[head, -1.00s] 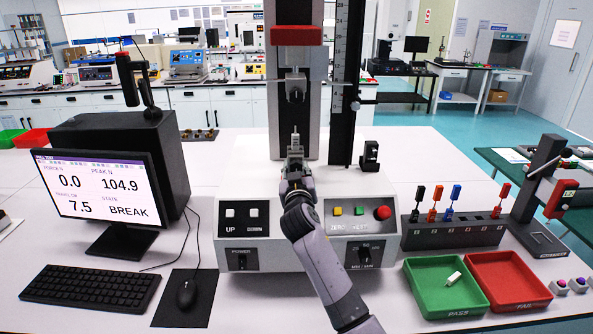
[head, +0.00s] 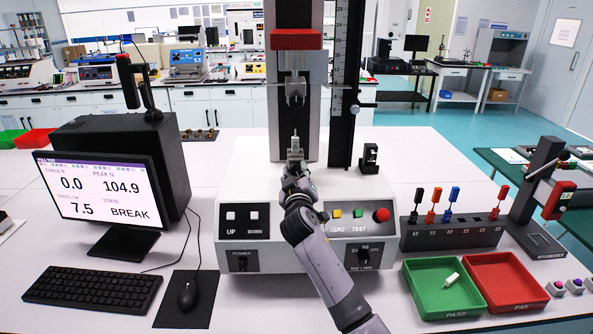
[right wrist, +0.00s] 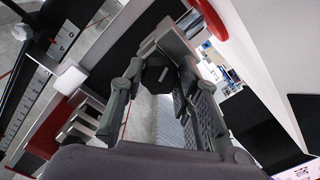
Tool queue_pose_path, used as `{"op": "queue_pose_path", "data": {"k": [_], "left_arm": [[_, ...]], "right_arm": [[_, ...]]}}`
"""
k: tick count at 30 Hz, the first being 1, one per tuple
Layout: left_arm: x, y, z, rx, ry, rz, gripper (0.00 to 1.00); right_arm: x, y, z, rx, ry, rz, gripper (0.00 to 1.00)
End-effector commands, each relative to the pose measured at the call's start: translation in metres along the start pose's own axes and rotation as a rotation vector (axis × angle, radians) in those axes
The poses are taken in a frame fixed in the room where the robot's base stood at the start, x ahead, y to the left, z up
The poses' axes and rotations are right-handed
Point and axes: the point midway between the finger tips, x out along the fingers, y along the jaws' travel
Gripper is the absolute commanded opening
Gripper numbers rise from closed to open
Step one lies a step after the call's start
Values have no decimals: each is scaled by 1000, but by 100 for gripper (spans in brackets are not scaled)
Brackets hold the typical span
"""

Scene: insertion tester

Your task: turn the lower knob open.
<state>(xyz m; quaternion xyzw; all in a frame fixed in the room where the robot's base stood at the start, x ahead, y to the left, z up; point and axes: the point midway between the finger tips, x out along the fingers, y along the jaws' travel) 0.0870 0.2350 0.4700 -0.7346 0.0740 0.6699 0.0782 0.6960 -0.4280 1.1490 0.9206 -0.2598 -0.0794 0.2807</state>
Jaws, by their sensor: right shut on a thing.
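The lower knob (right wrist: 160,76) is a dark, faceted knob between my right gripper's fingers in the right wrist view. In the head view my right gripper (head: 294,158) hides it, at the front of the tester's lower clamp (head: 295,140). My right gripper is shut on the knob, with a finger on each side. The upper clamp (head: 295,90) hangs above the lower one, with a gap between them. My left gripper is not in view.
The tester's front panel (head: 257,261) with buttons and switches lies under my right arm. A black column with a scale (head: 344,90) stands right of the clamps. A black tool rack (head: 450,235), a green tray (head: 425,275) and a red tray (head: 500,275) are at right.

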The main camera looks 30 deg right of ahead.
Motion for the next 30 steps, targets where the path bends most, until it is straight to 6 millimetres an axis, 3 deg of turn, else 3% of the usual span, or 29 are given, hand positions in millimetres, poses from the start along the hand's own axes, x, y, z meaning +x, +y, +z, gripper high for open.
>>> {"op": "queue_pose_path", "data": {"k": [30], "left_arm": [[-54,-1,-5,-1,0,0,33]], "right_arm": [[0,2,-2,-971,0,-2,2]]}}
